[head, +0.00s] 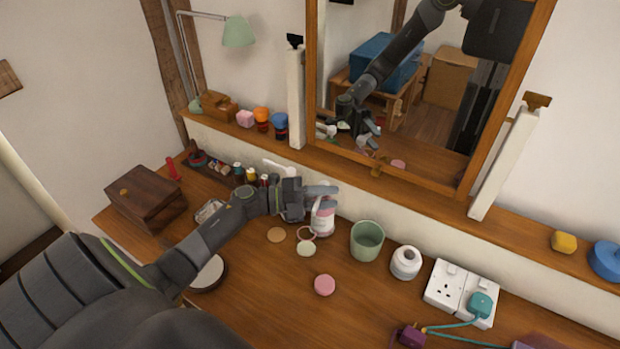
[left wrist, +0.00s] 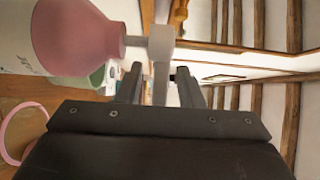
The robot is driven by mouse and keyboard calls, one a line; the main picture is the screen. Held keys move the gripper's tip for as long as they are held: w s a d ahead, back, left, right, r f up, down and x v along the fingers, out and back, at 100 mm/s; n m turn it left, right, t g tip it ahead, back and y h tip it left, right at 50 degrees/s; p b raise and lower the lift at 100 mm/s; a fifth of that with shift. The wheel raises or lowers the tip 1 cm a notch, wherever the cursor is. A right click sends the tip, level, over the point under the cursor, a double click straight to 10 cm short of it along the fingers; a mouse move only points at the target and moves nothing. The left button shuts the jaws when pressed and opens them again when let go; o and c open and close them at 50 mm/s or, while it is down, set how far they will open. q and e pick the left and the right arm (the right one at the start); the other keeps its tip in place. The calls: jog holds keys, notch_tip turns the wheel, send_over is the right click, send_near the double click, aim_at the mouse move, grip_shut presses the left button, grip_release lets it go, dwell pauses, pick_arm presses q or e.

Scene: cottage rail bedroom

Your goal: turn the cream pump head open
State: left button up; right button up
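The cream pump bottle (head: 322,222) stands on the wooden dressing table, white below with a pink upper part. In the left wrist view its pink shoulder (left wrist: 80,38) is at the upper left, and a pale grey pump head (left wrist: 160,42) sticks out from it on a thin stem. My left gripper (head: 323,196) is at the top of the bottle and covers the pump head in the head view. In the left wrist view the left gripper (left wrist: 160,78) is open, with the pump's spout between its fingers and a gap on each side. My right gripper is not in view.
A green cup (head: 367,240), a white round pot (head: 405,262) and a socket block (head: 460,290) stand to the right. A framed mirror (head: 463,187) stands behind. The front middle is fairly clear.

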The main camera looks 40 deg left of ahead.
pick_arm(q)
jog(key=b+v, duration=0.4)
jog(key=v, duration=1.3)
jog(key=shift+b, duration=0.35)
jog(key=shift+a, duration=0.1)
